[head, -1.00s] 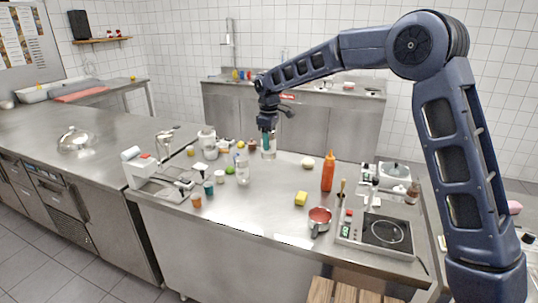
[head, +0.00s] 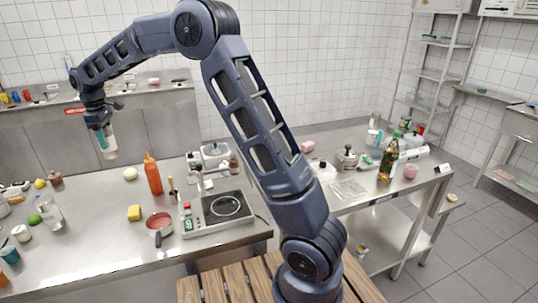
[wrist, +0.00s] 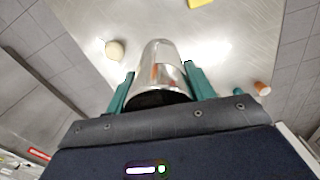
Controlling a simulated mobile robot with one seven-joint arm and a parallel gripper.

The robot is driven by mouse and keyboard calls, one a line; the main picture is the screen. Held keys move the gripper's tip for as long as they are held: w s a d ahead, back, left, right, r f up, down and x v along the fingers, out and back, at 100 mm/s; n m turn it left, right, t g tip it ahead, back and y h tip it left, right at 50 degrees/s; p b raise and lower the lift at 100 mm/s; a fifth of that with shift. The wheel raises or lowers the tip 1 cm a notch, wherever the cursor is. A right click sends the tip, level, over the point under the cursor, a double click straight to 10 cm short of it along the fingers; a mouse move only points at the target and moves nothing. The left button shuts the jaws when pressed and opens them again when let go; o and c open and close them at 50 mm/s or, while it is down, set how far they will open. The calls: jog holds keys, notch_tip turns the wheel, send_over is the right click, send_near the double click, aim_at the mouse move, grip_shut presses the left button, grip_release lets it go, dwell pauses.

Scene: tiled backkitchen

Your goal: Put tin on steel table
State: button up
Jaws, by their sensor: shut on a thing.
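The tin (wrist: 160,70) is a shiny silver cylinder between the teal fingers of my gripper (wrist: 160,85) in the wrist view. My gripper is shut on it. In the head view my gripper (head: 105,138) hangs at the left, with the tin (head: 109,153) pointing down from its fingers, above the far part of a steel table (head: 100,218). The tin looks raised clear of that surface. A second steel table (head: 402,178) with a lower shelf stands at the right.
The right table carries a green bottle (head: 388,158), a pink item (head: 411,171) and several containers. Floor (head: 470,230) is open at right.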

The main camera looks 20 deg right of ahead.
jog(key=w+d+m, duration=0.2)
jog(key=w+d, duration=0.4)
jog(key=d, duration=0.6)
jog(key=w+d+m, duration=0.3)
jog(key=w+d, duration=0.4)
jog(key=d, duration=0.5)
jog(key=w+d+m, duration=0.2)
jog(key=w+d, duration=0.4)
jog(key=d, duration=0.6)
jog(key=s+d+m, duration=0.1)
jog(key=d+m, duration=0.6)
jog(key=d, duration=3.4)
notch_tip(320, 180, down, 20)
jog(key=shift+r, duration=0.1)
jog(key=o, duration=1.2)
